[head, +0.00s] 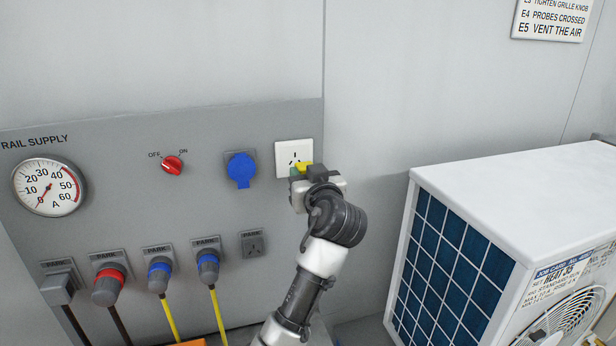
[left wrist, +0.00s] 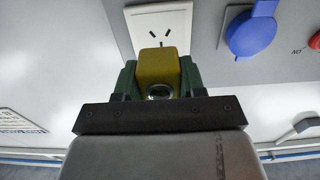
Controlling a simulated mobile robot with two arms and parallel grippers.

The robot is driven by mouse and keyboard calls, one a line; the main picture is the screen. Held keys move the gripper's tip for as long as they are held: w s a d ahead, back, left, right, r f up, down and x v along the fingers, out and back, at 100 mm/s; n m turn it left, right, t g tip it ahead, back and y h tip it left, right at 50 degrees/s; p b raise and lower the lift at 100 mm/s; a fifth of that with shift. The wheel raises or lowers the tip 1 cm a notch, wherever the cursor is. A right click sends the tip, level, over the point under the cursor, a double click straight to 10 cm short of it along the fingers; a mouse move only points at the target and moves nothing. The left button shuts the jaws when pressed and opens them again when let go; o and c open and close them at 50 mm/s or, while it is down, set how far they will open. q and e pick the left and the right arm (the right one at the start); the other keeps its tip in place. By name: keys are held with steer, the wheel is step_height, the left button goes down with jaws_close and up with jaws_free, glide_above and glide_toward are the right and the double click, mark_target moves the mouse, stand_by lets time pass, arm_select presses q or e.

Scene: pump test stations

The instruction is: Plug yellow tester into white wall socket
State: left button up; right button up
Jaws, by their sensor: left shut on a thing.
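The yellow tester (head: 304,168) is held in my left gripper (head: 301,172), just in front of the lower part of the white wall socket (head: 293,153). In the left wrist view the tester (left wrist: 158,68) sits between the green fingers of the gripper (left wrist: 158,80), which is shut on it. The socket (left wrist: 162,22) shows beyond it with its slots uncovered. The tester's pins are hidden, and I cannot tell whether it touches the socket plate. My right gripper is not in view.
A blue covered socket (head: 241,168) and a red OFF/ON knob (head: 172,165) are left of the white socket. Several plugs hang in PARK holders below, beside an empty PARK socket (head: 252,244). A white heater unit (head: 510,200) stands to the right.

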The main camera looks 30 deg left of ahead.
mark_target(295, 159)
arm_select(q)
steer(key=shift+x, duration=2.4)
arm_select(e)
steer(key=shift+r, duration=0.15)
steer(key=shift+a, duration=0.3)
arm_select(q)
steer(key=shift+w+a, duration=0.1)
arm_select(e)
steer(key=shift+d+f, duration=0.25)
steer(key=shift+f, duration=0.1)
arm_select(q)
steer(key=shift+w+a+b, duration=0.15)
steer(key=shift+a+b, duration=0.05)
steer(key=shift+b, duration=0.35)
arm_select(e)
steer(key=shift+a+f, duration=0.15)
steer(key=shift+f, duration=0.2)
arm_select(q)
steer(key=shift+w+a, duration=0.1)
steer(key=shift+a, duration=0.05)
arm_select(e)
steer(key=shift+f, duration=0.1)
arm_select(q)
steer(key=o, duration=1.3)
